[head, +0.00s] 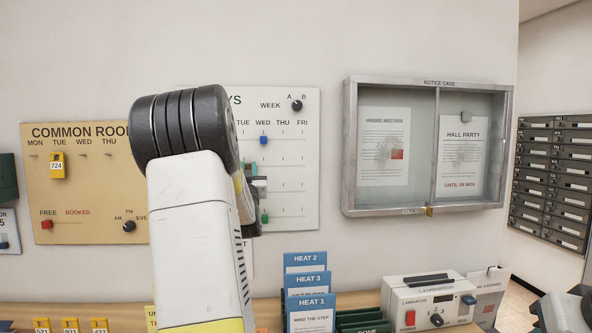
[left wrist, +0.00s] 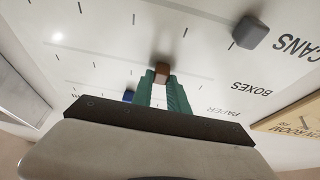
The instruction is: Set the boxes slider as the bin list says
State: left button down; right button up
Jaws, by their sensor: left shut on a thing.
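The bin days board (head: 300,200) hangs on the wall, its left part hidden behind my left arm. The left wrist view shows it upside down, with rows lettered PAPER, BOXES and CANS. The brown boxes slider (left wrist: 161,69) sits between the green fingertips of my left gripper (left wrist: 163,90), which is shut on it. The blue paper slider (left wrist: 128,96) stands beside the gripper; in the head view it is under WED (head: 263,140). A grey slider (left wrist: 249,32) is on the cans row. A green slider (head: 264,217) is low under WED. No bin list is readable.
The notice case (head: 345,150) hangs to the right. The COMMON ROOM board (head: 85,195) is to the left. A laminator (head: 430,299) and blue HEAT cards (head: 310,303) stand on the counter below. The wall between the bin days board and the case is clear.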

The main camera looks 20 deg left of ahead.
pick_arm(q)
jog(key=shift+s+a, duration=0.4)
jog(key=shift+a, duration=0.25)
jog(key=c, duration=1.3)
grip_release()
jog(key=v, duration=0.7)
jog(key=shift+s+d+f, duration=0.1)
jog(key=shift+s+d, duration=0.1)
jog(key=shift+s, duration=0.1)
